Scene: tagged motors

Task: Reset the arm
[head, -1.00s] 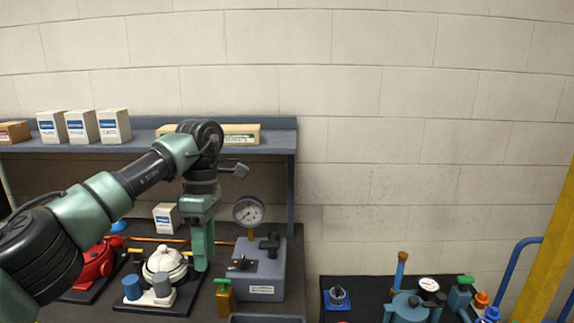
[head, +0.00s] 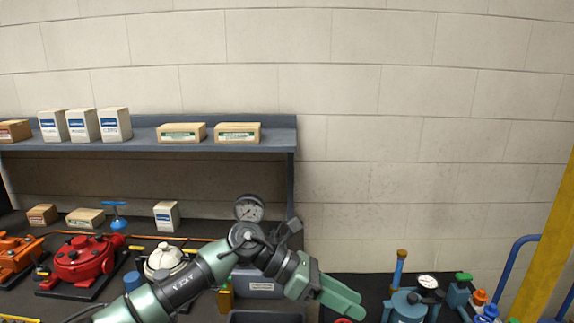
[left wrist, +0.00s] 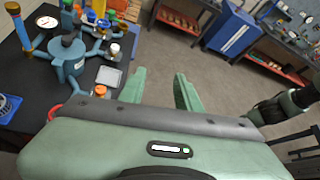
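My left arm reaches in from the lower left in the head view. Its left gripper (head: 342,297) points right and slightly down, in front of the gap between the two benches. In the left wrist view the two green fingers (left wrist: 159,88) stand apart with nothing between them, and the grey floor shows beyond. The arm partly covers a white motor (head: 165,260) and a grey box (head: 258,283) with a pressure gauge (head: 249,208). A red motor (head: 84,258) and an orange motor (head: 14,254) are to the left. My right gripper is not in view.
A dark bench with a blue pump (head: 404,307), bottles and a gauge (head: 428,282) is just right of the gripper. A shelf (head: 150,147) holds several cartons. A yellow post (head: 552,240) stands at the right. Open floor (left wrist: 215,75) shows in the left wrist view.

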